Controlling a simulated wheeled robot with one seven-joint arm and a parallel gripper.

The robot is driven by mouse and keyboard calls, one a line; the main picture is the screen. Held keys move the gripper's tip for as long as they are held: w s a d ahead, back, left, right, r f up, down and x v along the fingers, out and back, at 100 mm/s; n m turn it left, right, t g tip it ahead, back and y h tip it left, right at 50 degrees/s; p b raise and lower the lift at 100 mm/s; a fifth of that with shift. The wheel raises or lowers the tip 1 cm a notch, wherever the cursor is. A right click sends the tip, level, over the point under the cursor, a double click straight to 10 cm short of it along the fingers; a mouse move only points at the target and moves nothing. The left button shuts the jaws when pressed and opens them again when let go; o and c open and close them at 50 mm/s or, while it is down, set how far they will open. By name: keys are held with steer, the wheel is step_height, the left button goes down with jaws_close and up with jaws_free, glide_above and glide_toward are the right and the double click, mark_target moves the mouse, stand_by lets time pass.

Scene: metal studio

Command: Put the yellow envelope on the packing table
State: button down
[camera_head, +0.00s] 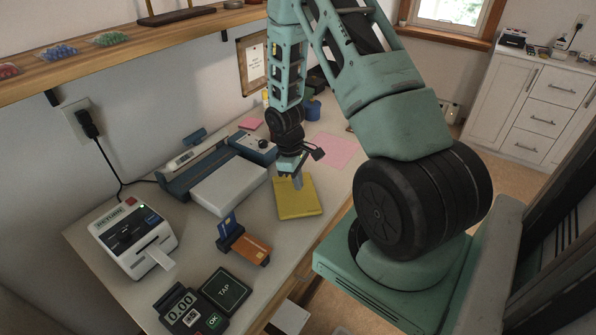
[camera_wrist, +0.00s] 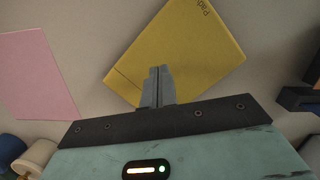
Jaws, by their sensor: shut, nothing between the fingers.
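The yellow envelope (camera_head: 296,199) lies flat on the light-topped table (camera_head: 205,255), near its front edge. It also shows in the wrist view (camera_wrist: 190,52), with some dark lettering near one corner. I cannot tell whether the fingertips touch the envelope.
A pink sheet (camera_head: 334,150) lies behind the envelope. A blue-and-white sealer-like machine (camera_head: 228,185) stands to the left. A card holder (camera_head: 245,246), a payment terminal (camera_head: 190,310) and a label printer (camera_head: 132,237) stand nearer. A wall shelf (camera_head: 120,50) runs above the table.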

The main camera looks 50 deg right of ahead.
mark_target(289, 187)
step_height(289, 187, up, 16)
steer(key=w, duration=0.2)
steer(key=shift+w+a+r+b, duration=0.25)
steer(key=shift+w+a+b, duration=0.1)
stand_by(0.4)
steer(key=s+a+r+n+t, duration=0.1)
steer(key=a+r, duration=0.1)
steer(key=a, duration=0.8)
steer(key=s+a+r+n, duration=0.1)
steer(key=a+r, duration=0.2)
steer(key=a, duration=0.7)
steer(key=s+a+r+n+y, duration=0.1)
steer(key=s+a+r+n, duration=0.1)
steer(key=s+a, duration=1.3)
steer(key=shift+s+a+t, duration=0.4)
steer(key=shift+s, duration=0.45)
